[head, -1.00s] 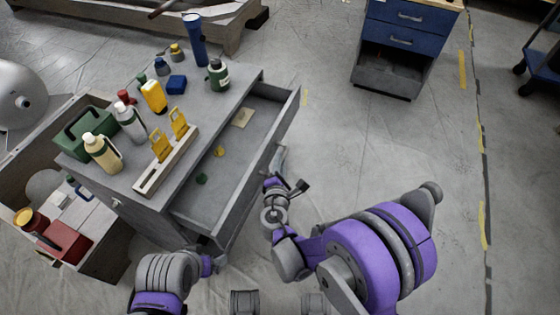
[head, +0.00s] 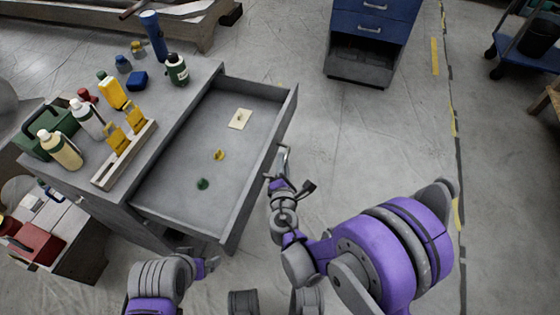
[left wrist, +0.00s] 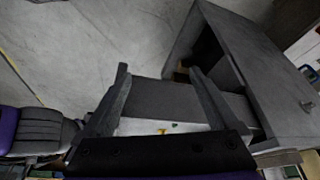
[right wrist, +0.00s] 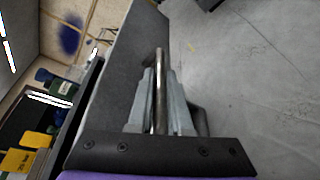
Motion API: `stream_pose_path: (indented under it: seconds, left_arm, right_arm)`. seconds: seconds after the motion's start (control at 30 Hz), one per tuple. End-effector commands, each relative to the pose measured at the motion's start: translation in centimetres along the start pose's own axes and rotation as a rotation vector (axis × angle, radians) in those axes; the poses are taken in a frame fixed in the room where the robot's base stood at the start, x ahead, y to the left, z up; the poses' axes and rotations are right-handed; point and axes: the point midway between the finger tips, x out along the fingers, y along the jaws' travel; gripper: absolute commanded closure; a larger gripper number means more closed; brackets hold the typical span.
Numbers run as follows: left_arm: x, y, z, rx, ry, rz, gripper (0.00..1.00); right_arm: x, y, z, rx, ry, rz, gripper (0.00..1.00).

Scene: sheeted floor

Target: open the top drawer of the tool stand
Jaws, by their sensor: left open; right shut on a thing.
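The grey tool stand (head: 140,205) stands at the left in the head view. Its top drawer (head: 215,150) is pulled far out, and its inside shows. My right gripper (head: 282,165) is at the outer face of the drawer front. In the right wrist view its fingers (right wrist: 160,105) are shut on the metal drawer handle (right wrist: 160,75). My left gripper (head: 207,265) is low, near the drawer's near corner, and holds nothing. In the left wrist view its two fingers (left wrist: 160,100) are spread, with the stand (left wrist: 255,75) beyond them.
In the drawer lie a pale card (head: 240,119), a yellow piece (head: 219,155) and a green piece (head: 202,184). Bottles, a blue flashlight (head: 153,36) and a yellow-tool rack (head: 125,155) stand on top. A blue cabinet (head: 372,40) stands behind.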

Motion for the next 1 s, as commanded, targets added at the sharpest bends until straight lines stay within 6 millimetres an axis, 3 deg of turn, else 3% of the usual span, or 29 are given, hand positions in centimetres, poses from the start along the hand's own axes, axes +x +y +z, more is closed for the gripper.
stream_pose_path:
  seconds: [0.27,0.3,0.43,0.77,1.0]
  left_arm:
    - [0.0,0.0,0.0,0.0,0.0,0.0,0.06]
    - [0.0,0.0,0.0,0.0,0.0,0.0,0.06]
    - [0.0,0.0,0.0,0.0,0.0,0.0,0.06]
    - [-0.1,0.0,0.0,0.0,0.0,0.0,0.06]
    - [-0.6,0.0,-0.1,0.0,0.001,0.0,0.06]
  right_arm:
    - [-0.1,0.0,-0.1,0.001,0.002,0.001,1.0]
    - [-0.1,0.0,-0.1,0.001,0.002,0.001,0.76]
    - [0.0,0.0,-0.1,0.0,0.001,0.0,0.53]
    - [-0.2,0.0,0.0,0.0,0.001,0.0,0.53]
    - [-3.9,0.1,-0.1,0.0,0.003,0.002,0.53]
